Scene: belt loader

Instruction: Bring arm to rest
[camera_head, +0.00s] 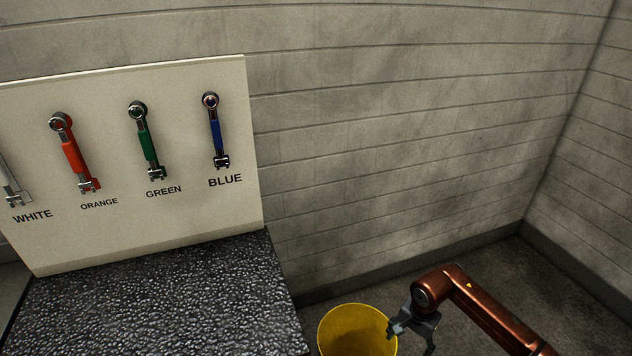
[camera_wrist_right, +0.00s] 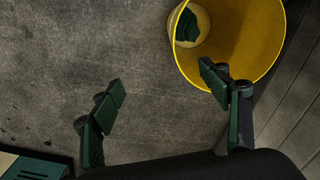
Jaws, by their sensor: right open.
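My right arm comes in from the lower right in the head view. Its gripper (camera_head: 412,332) is beside the right rim of a yellow bucket (camera_head: 340,312). In the right wrist view the two fingers of my right gripper (camera_wrist_right: 165,92) are spread wide apart with nothing between them but floor. One finger overlaps the near edge of the yellow bucket (camera_wrist_right: 262,45) in that view; I cannot tell whether it touches. A pale round shape with a dark green piece (camera_wrist_right: 187,27) shows inside the bucket. My left gripper is not in view.
A cream board (camera_head: 200,215) holds white, orange (camera_head: 72,157), green (camera_head: 147,146) and blue (camera_head: 215,135) handled tools above their labels. A dark textured tabletop (camera_head: 160,300) lies below it. Brick walls (camera_head: 400,120) close the corner. Floor (camera_wrist_right: 60,60) beside the bucket is clear.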

